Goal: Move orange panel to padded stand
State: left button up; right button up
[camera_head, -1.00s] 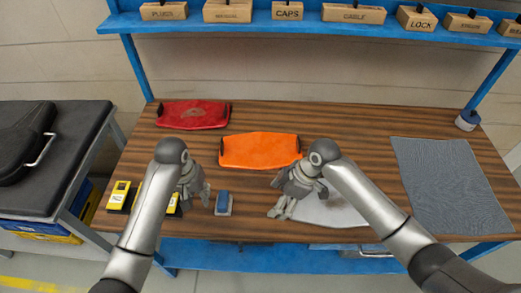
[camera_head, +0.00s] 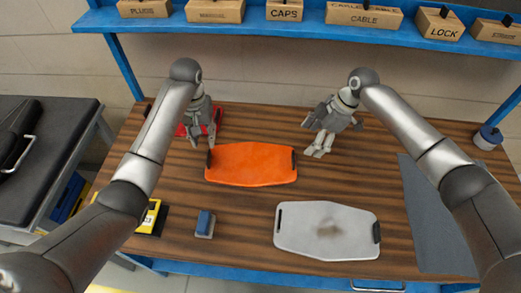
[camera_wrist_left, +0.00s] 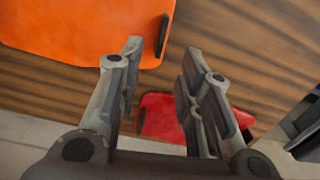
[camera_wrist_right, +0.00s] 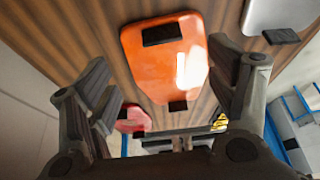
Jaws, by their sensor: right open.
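The orange panel (camera_head: 250,164) lies flat on the wooden workbench, with a dark grip at each end. My left gripper (camera_head: 201,137) is open and empty above the bench, close to the panel's left end. In the left wrist view the panel (camera_wrist_left: 90,28) is to the upper left, beside the open fingers. My right gripper (camera_head: 318,145) is open and empty, up and right of the panel's right end. The right wrist view shows the panel (camera_wrist_right: 150,68) beyond its spread fingers. A black padded stand (camera_head: 65,125) is at the left, partly out of frame.
A red panel (camera_head: 219,116) lies behind my left gripper, partly hidden. A white panel (camera_head: 325,232) lies at the front. A blue block (camera_head: 204,223), yellow items (camera_head: 150,217) and a grey mat (camera_head: 425,225) are on the bench. A shelf (camera_head: 290,22) with boxes crosses the back.

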aim_at(208, 156)
pick_arm(q)
notch_tip(208, 156, down, 10)
jog(key=shift+s+a+f, duration=0.1)
jog(key=shift+f, duration=0.1)
pick_arm(e)
jog(key=x, duration=1)
jog(key=shift+s+a+f, duration=0.15)
jog(key=shift+a, duration=0.05)
pick_arm(q)
jog(key=c, duration=0.6)
pick_arm(e)
jog(key=c, duration=0.6)
pick_arm(q)
grip_shut()
pick_arm(e)
jog(key=c, duration=0.8)
